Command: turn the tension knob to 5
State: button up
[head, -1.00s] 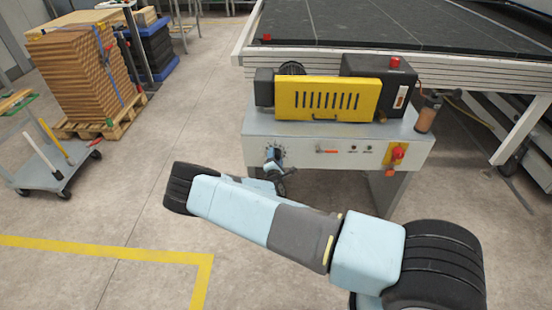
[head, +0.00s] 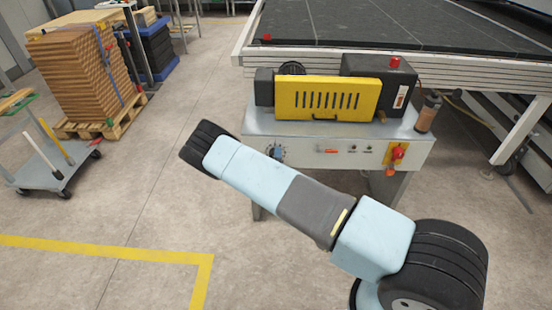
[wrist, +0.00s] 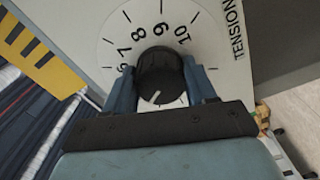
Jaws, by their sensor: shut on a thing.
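The tension knob (wrist: 160,72) is black and round, with a white line near its lower edge. In the wrist view it sits on a pale round dial (wrist: 163,32) with 6, 7, 8, 9 and 10 showing, beside the word TENSION. The line points down and slightly left in the picture, away from these numbers. My gripper (wrist: 161,85) is shut on the knob, with one blue finger on each side. It hides the lower dial, so the number at the line cannot be read. In the head view the dial (head: 276,151) is small, on the machine's front panel.
The machine's grey panel (head: 340,160) also carries a red and yellow switch (head: 396,154). A yellow slotted guard (head: 327,99) and an amber bottle (head: 428,113) are above it. A trolley (head: 42,165) and stacked boards (head: 78,82) stand left, with open floor between.

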jog(key=m, duration=0.6)
jog(key=shift+s+d+f, duration=0.2)
jog(key=shift+d+f, duration=0.1)
jog(key=shift+f, duration=0.1)
jog(key=shift+m, duration=0.4)
jog(key=o, duration=0.8)
jog(key=shift+w, duration=0.1)
jog(key=shift+o, duration=1.1)
jog(key=shift+a+r, duration=0.15)
jog(key=shift+a, duration=0.1)
jog(key=s, duration=1.3)
jog(key=shift+s+a, duration=0.2)
jog(key=shift+s, duration=0.15)
